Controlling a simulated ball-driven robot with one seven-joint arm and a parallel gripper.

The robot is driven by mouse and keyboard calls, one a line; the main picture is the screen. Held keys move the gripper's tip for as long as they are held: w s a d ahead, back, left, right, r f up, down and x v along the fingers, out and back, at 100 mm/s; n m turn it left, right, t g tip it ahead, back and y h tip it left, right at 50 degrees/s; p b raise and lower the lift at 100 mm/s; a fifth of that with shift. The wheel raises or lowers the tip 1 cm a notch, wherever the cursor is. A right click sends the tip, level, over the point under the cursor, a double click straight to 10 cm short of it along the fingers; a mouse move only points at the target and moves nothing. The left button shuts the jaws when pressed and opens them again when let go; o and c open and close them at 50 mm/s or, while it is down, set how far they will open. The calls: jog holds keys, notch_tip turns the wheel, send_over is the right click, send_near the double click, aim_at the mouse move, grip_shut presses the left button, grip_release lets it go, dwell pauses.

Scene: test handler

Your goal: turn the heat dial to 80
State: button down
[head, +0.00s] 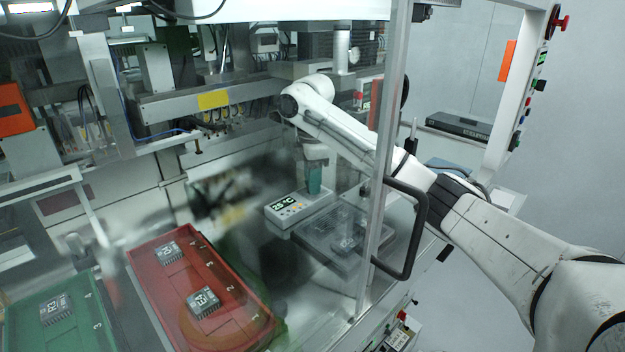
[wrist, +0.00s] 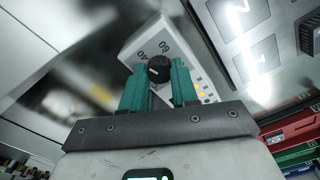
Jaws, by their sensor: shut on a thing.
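The heat dial is a black round knob (wrist: 159,69) on a white control box (wrist: 146,42) with printed numbers around it; "60" and "40" can be made out in the wrist view. My gripper (wrist: 160,76) has its two green fingers shut on the dial, one on each side. In the head view, the control box (head: 286,207) shows a display (head: 284,204) reading about 25 °C. There my gripper (head: 314,182) points down at the box's right part, and the dial is hidden behind the fingers.
A red tray (head: 140,283) with chip-like parts and a green tray (head: 20,338) stand at the left. A clear-covered fixture (head: 345,238) is just right of the box. The door frame post (head: 385,130) and black handle (head: 423,225) stand close to my arm.

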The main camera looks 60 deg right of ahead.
jog(key=m, duration=1.3)
jog(key=shift+m, duration=0.4)
jog(key=m, duration=1.3)
jog(key=shift+m, duration=0.3)
jog(key=c, duration=0.9)
grip_release()
jog(key=shift+o, duration=0.2)
notch_tip(320, 180, up, 11)
jog(key=shift+b, duration=0.3)
